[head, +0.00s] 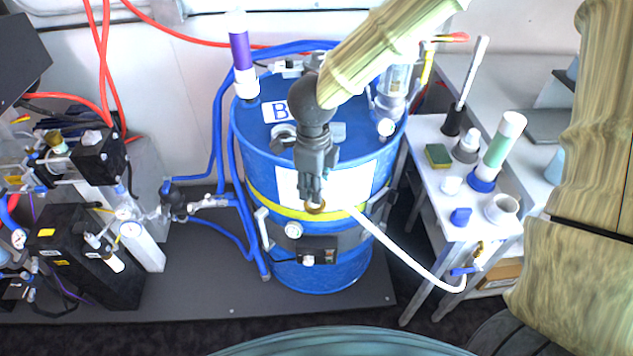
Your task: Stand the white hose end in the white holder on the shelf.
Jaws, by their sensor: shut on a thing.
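My gripper (314,192) hangs in front of the blue drum and is shut on the end of the white hose. A brass-coloured ring (316,208) shows just below the fingers; the rest of the hose end is mostly hidden by them. The white hose (408,261) runs down and right from near the gripper to a brass and blue fitting at the shelf's front. On the shelf (437,220), a white, ring-shaped holder (502,209) with an open top stands near the right front edge. It looks empty, well to the right of my gripper.
The blue drum (325,255) stands behind my gripper. Black equipment (85,255) stands at left.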

